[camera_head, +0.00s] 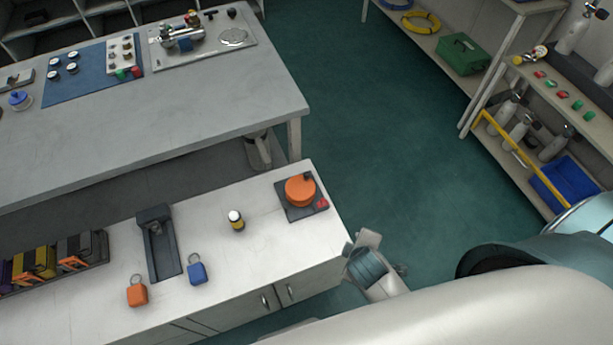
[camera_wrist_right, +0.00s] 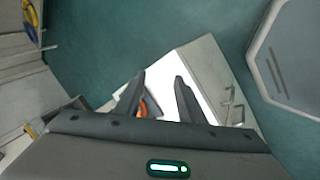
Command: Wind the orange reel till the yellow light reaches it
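The orange reel (camera_head: 300,191) sits on a dark square base (camera_head: 284,186) at the right end of the white counter. A small red part (camera_head: 322,203) is at the base's near right corner. A small upright cylinder with a yellow band (camera_head: 236,220), perhaps the yellow light, stands on the counter left of the reel, apart from it. My right gripper (camera_head: 362,243) is off the counter's right end, to the lower right of the reel. In the right wrist view my right gripper (camera_wrist_right: 160,84) is open and empty. Part of the orange reel (camera_wrist_right: 151,106) shows beyond its fingers, partly hidden. My left gripper is not in view.
A dark holder (camera_head: 160,250), an orange tag (camera_head: 137,293) and a blue tag (camera_head: 197,271) lie on the counter (camera_head: 250,262). A rack of dark cases is at the left. A grey bench (camera_head: 210,115) stands behind. Green floor right of the counter is clear.

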